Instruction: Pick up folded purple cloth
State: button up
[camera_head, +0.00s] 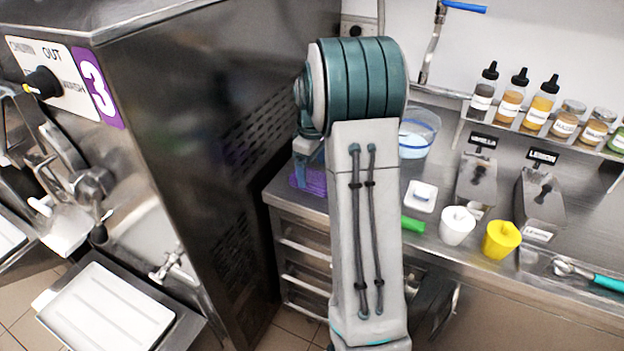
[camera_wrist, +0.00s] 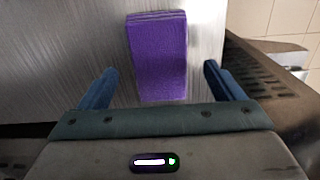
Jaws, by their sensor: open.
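The folded purple cloth (camera_wrist: 158,62) lies on the steel counter in the wrist view, between my gripper's two fingers as seen from above. In the head view only part of the cloth (camera_head: 312,181) shows, at the counter's left end beside the freezer, with my arm hiding the rest. My gripper (camera_wrist: 160,86) is open, with one finger on each side of the cloth and nothing held. I cannot tell how far above the counter the fingertips are.
A batch freezer (camera_head: 190,130) stands left of the counter (camera_wrist: 60,50). A clear tub (camera_head: 418,135), a white dish (camera_head: 421,196), a white cup (camera_head: 457,226) and a yellow cup (camera_head: 501,239) stand to the right. Several bottles and jars line the shelf above.

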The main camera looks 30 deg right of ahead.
jog(key=shift+f, duration=1.2)
jog(key=c, duration=1.1)
jog(key=shift+o, duration=0.2)
jog(key=shift+r, duration=0.5)
jog(key=r, duration=0.3)
jog(key=shift+s+d+r+b, duration=0.3)
jog(key=shift+s+b, duration=0.05)
jog(key=shift+b, duration=0.05)
jog(key=s+d+r+b, duration=0.1)
jog(key=s+d+r, duration=0.5)
jog(key=s, duration=0.3)
jog(key=shift+r, duration=0.25)
